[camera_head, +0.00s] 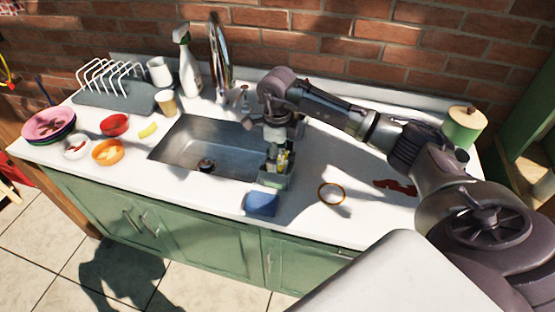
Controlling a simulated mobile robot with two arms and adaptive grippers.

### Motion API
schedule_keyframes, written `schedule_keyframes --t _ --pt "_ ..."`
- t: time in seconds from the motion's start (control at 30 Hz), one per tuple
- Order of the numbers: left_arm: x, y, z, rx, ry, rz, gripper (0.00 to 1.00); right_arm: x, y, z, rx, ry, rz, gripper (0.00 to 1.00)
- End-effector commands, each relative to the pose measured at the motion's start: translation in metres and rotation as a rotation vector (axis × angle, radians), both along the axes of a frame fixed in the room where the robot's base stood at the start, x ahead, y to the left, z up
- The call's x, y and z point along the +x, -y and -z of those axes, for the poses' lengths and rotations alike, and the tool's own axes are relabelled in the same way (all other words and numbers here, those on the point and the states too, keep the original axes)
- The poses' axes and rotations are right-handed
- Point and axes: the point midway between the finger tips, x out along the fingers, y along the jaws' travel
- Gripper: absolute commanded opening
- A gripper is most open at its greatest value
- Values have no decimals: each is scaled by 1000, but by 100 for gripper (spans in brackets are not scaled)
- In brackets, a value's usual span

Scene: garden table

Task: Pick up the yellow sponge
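A small yellow thing, seemingly the yellow sponge (283,161), stands in a grey caddy (276,181) at the sink's front right corner. Something green is beside it in the caddy. My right gripper (279,143) points down directly over the caddy, its fingers close to the yellow thing. I cannot tell whether the fingers touch it or how far apart they are. The gripper partly hides the caddy's top. Another small yellow piece (148,131) lies on the counter left of the sink. My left gripper is not in view.
The sink (205,160) is left of the caddy, with a tall faucet (218,60) behind. A blue block (262,203) is at the counter's front edge. A ring-shaped item (331,193) and a brown stain (396,187) are to the right. Bowls and a dish rack (112,92) stand left.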

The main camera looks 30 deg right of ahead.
Motion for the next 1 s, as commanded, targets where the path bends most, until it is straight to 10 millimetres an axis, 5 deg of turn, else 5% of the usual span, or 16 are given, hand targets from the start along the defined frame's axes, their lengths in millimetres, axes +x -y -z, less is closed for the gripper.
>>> schedule_keyframes --t 0.13,0.27,0.57,0.83,1.0 --pt "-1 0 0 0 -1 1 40 0 0 0 0 0 0 55" --pt "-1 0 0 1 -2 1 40 0 0 0 0 0 0 52" --pt "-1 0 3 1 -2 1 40 1 0 -5 -1 2 1 52" --pt "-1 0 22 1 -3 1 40 1 1 -42 -1 8 0 52" --pt "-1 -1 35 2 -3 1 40 -42 -2 -63 -4 5 -2 52"
